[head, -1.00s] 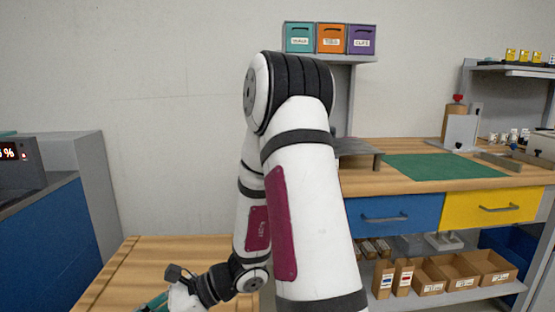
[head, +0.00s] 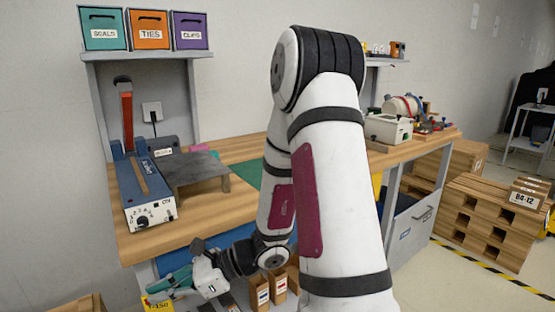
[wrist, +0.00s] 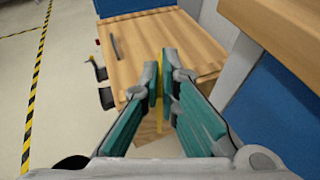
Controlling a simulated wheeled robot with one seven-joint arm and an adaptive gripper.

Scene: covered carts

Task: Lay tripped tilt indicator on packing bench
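My gripper (head: 168,286) is low at the left front of the packing bench (head: 222,202), below the height of its top. In the wrist view my gripper (wrist: 163,82) has its teal fingers closed on a thin yellow piece, seen nearly edge-on. This appears to be the tilt indicator (wrist: 164,62). In the head view a yellow face with dark print, likely the same indicator (head: 157,303), shows under the fingertips, cut by the frame edge. Its tripped state cannot be read. The bench edge (wrist: 285,25) is at the upper right in the wrist view.
A blue sealer (head: 143,190) and a grey plate stand (head: 195,172) occupy the bench's left end. Bare wood lies in front of them, and a green mat (head: 248,175) is partly behind my arm. A lower wooden top (wrist: 140,45) lies beyond my fingers.

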